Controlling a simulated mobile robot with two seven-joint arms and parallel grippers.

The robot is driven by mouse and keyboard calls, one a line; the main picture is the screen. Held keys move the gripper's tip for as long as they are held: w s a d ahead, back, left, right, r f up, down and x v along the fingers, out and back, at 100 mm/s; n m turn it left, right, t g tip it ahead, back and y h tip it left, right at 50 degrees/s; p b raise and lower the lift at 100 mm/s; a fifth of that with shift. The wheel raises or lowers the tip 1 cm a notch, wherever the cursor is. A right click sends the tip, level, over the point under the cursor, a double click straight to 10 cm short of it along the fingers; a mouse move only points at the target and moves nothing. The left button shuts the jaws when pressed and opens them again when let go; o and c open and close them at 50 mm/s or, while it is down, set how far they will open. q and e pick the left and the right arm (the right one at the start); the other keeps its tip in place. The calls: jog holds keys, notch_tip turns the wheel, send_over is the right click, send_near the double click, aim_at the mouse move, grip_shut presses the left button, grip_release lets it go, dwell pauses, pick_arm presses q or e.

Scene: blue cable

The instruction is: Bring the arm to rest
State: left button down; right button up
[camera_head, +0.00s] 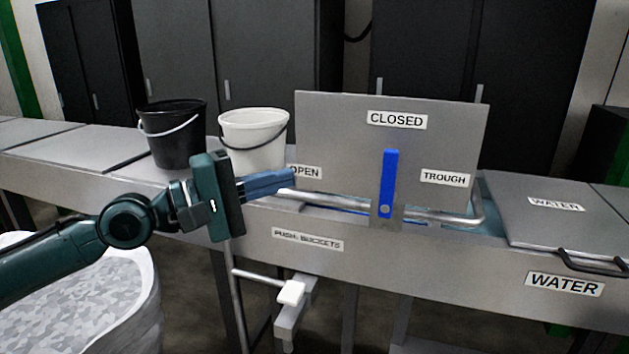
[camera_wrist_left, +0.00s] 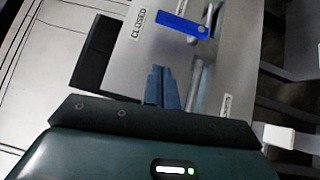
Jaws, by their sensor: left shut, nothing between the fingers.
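My left gripper (camera_head: 291,178) reaches in from the left in the head view, with its blue-grey fingers together and nothing between them. The fingers point right, in front of the sign panel near the "OPEN" label. In the left wrist view the shut fingers (camera_wrist_left: 162,88) point toward the panel. The blue valve handle (camera_head: 388,180) stands upright on the metal pipe (camera_head: 440,216), to the right of the fingertips and apart from them. The handle also shows in the left wrist view (camera_wrist_left: 182,25). My right gripper is not in view.
A black bucket (camera_head: 172,138) and a white bucket (camera_head: 253,141) stand on the metal counter behind my left gripper. The grey sign panel (camera_head: 340,135) rises behind the handle. A "WATER" lid (camera_head: 545,225) lies at right. A white pedal-like part (camera_head: 291,292) is below the counter.

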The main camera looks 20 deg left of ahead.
pick_arm(q)
jog(key=s+d+f+m+y+p, duration=0.2)
jog(key=d+f+m, duration=0.15)
jog(key=f, duration=0.85)
jog(key=s+d+f+m+y+p, duration=0.15)
jog(key=f+m, duration=0.25)
jog(key=f, duration=0.8)
jog(key=s+f+m+g+y+p, duration=0.1)
jog(key=s+f+m+y, duration=0.4)
jog(key=s+f, duration=0.8)
notch_tip(320, 180, down, 3)
jog(key=shift+s+r+g+y, duration=0.2)
jog(key=shift+s+g+y, duration=0.25)
jog(key=shift+y, duration=0.6)
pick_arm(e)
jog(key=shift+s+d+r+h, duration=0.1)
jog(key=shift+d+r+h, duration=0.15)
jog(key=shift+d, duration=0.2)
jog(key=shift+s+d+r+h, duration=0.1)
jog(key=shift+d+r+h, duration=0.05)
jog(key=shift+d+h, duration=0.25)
pick_arm(q)
jog(key=shift+d, duration=0.1)
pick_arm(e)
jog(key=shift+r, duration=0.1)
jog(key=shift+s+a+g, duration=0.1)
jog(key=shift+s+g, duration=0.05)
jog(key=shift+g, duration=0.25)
